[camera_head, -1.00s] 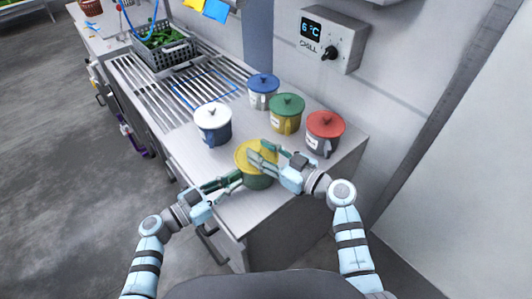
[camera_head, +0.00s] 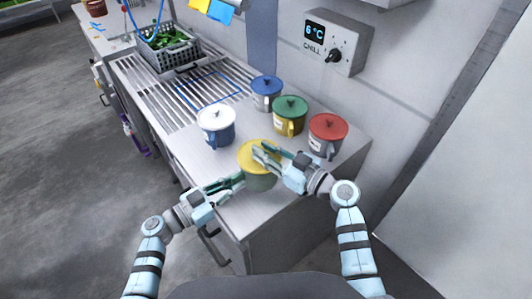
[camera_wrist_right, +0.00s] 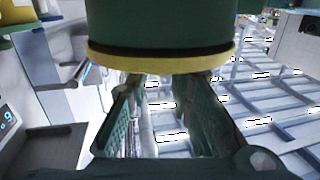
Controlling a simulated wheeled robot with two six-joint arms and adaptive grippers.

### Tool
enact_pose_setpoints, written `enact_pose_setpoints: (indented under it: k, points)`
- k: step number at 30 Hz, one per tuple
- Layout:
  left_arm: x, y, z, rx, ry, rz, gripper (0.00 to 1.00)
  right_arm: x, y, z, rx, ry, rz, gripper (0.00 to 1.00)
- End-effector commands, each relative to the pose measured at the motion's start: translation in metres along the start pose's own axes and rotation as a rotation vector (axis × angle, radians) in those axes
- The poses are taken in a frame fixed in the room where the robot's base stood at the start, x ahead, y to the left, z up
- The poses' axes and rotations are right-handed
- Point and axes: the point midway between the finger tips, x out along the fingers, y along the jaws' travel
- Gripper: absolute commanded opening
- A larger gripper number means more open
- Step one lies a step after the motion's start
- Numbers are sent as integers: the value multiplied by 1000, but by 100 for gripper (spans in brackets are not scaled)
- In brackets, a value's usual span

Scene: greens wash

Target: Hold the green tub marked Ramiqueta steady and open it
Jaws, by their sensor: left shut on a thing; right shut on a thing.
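The green tub (camera_head: 259,183) has a yellow lid (camera_head: 246,151) and stands at the near edge of the steel counter. No name on it is readable. My left gripper (camera_head: 238,181) is shut on the tub's side, low on the left. My right gripper (camera_head: 265,156) is shut on the yellow lid from above and right; its fingers hide the lid's middle. In the right wrist view the tub's green body (camera_wrist_right: 160,20) and lid rim (camera_wrist_right: 160,63) show above my fingers (camera_wrist_right: 165,90), with a thin dark line between body and lid. The lid looks seated on the tub.
Behind stand a white-lidded tub (camera_head: 216,125), a blue-lidded tub (camera_head: 266,93), a green-lidded yellow tub (camera_head: 290,115) and a red-lidded tub (camera_head: 327,134). A grey crate of greens (camera_head: 168,50) sits at the far end. A chill control box (camera_head: 338,42) is on the wall.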

Motion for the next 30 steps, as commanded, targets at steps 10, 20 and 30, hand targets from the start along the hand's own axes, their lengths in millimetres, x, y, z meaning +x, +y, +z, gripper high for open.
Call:
enact_pose_setpoints:
  k: [10,20,30]
  points:
    - [0,0,2,0,-3,0,0,-1,0,-11,0,1,1,0]
    - [0,0,2,0,-3,0,0,-1,0,-13,1,1,1,0]
    - [0,0,2,-1,-3,0,0,-3,0,-53,0,1,2,0]
